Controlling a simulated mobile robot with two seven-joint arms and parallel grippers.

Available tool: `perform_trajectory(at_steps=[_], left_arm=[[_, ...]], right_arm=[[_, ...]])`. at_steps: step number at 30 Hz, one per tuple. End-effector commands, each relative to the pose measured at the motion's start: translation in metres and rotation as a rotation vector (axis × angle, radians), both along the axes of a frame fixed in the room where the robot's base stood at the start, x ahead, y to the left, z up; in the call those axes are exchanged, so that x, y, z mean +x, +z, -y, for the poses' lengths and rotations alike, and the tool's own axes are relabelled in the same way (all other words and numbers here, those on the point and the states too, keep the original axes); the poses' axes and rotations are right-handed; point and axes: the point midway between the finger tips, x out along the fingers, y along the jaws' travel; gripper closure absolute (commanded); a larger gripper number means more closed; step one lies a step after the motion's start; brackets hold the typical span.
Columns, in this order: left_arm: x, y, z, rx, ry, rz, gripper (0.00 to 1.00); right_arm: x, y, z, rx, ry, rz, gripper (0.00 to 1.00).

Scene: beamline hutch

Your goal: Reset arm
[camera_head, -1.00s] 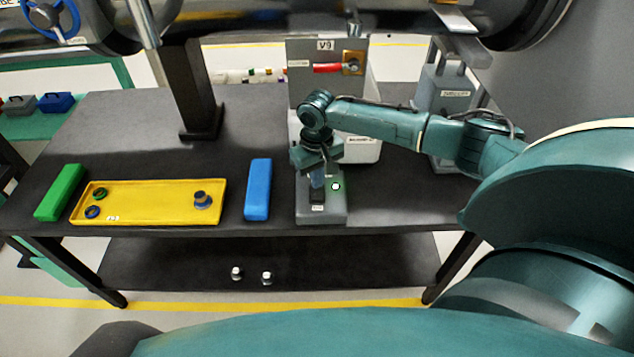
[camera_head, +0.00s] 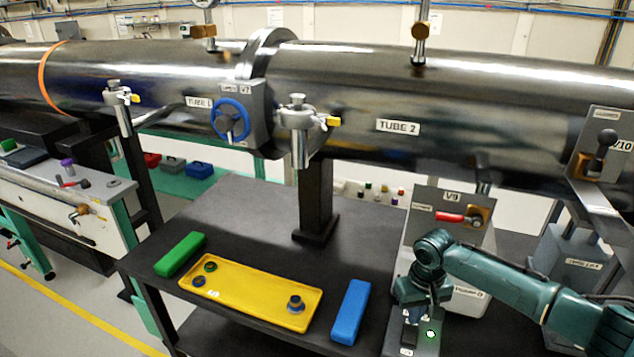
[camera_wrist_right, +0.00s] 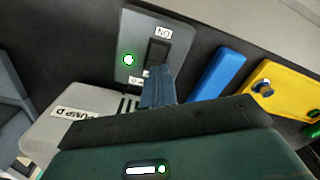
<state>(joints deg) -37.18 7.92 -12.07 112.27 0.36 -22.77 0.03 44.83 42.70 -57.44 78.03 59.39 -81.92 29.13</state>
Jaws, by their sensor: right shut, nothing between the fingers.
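My right gripper (camera_head: 413,314) is shut and empty, pointing down over a grey switch box (camera_head: 426,347) at the front edge of the dark table. The box has a black rocker switch (camera_head: 408,336) and a lit green lamp (camera_head: 430,333). In the right wrist view, the shut fingers (camera_wrist_right: 157,92) end close to the rocker (camera_wrist_right: 158,52); I cannot tell whether they touch it. The green lamp (camera_wrist_right: 128,60) is lit there too. My left gripper is not in view.
A grey V9 panel with a red handle (camera_head: 449,217) stands behind my right gripper. A blue block (camera_head: 350,312), a yellow tray (camera_head: 240,290) and a green block (camera_head: 180,254) lie to the left. Large tubes (camera_head: 400,110) run above the table.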

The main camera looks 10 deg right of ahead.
Motion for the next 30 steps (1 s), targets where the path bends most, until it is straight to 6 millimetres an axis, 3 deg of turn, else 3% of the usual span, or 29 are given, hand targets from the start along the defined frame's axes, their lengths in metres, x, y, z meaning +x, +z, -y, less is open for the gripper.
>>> perform_trajectory(at_steps=[5,9,15,20,30], left_arm=[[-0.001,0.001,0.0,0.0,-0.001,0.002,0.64],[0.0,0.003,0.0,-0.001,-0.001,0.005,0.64],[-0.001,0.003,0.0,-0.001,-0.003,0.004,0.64],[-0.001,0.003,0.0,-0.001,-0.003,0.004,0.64],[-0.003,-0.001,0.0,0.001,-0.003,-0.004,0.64]], right_arm=[[-0.02,-0.04,-0.052,0.079,0.114,0.065,1.0],[-0.049,-0.076,-0.117,0.2,0.23,0.202,1.0],[-0.095,-0.094,-0.183,0.333,0.293,0.441,1.0],[-0.131,-0.092,-0.197,0.347,0.271,0.633,1.0],[-0.193,-0.074,-0.154,0.158,0.235,0.87,1.0]])
